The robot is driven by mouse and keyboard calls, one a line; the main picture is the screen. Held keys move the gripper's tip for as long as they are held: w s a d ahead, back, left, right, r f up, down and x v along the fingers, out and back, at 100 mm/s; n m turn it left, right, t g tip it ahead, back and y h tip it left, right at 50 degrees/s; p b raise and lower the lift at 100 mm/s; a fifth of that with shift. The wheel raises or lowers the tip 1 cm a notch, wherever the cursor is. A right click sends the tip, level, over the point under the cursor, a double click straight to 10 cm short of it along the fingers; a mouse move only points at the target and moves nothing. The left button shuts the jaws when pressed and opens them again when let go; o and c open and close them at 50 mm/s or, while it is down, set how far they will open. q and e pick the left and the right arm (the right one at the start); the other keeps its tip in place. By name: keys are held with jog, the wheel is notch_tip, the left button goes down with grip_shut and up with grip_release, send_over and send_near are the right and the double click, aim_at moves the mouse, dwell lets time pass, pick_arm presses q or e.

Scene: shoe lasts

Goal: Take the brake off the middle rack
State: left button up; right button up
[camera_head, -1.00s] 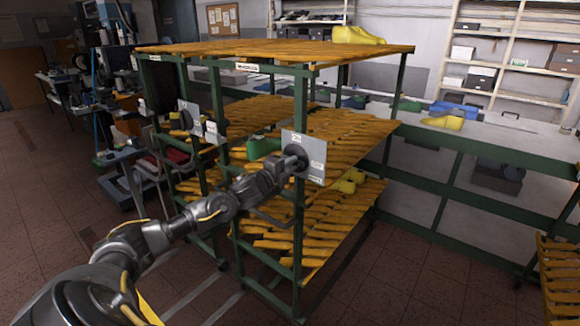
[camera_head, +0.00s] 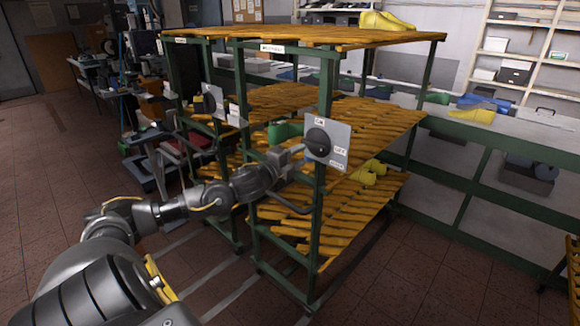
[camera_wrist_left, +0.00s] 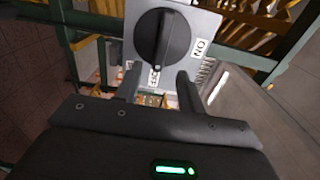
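The rack (camera_head: 385,40) in the middle of the head view has a green frame and yellow slatted shelves. A grey brake plate (camera_head: 343,132) with a round black knob (camera_head: 318,143) is on its near post. The plate carries ON and OFF labels. In the left wrist view the knob (camera_wrist_left: 162,38) has its raised bar in line with the lower, partly hidden label; ON lies to the right. My left gripper (camera_head: 294,158) is beside the plate. Its two fingers (camera_wrist_left: 159,84) are spread, empty and apart from the knob. My right gripper is out of view.
Another rack with its own plate (camera_head: 215,103) stands close on the left. A rack's slats (camera_head: 573,265) show at the right edge. Yellow shoe lasts (camera_head: 385,21) lie on the middle rack's top. Behind it runs a long bench (camera_head: 520,135). Floor is clear at front right.

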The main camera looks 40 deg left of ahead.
pick_arm(q)
jog(key=shift+s+d+b, duration=0.1)
jog(key=shift+s+b, duration=0.3)
jog(key=shift+s, duration=1.6)
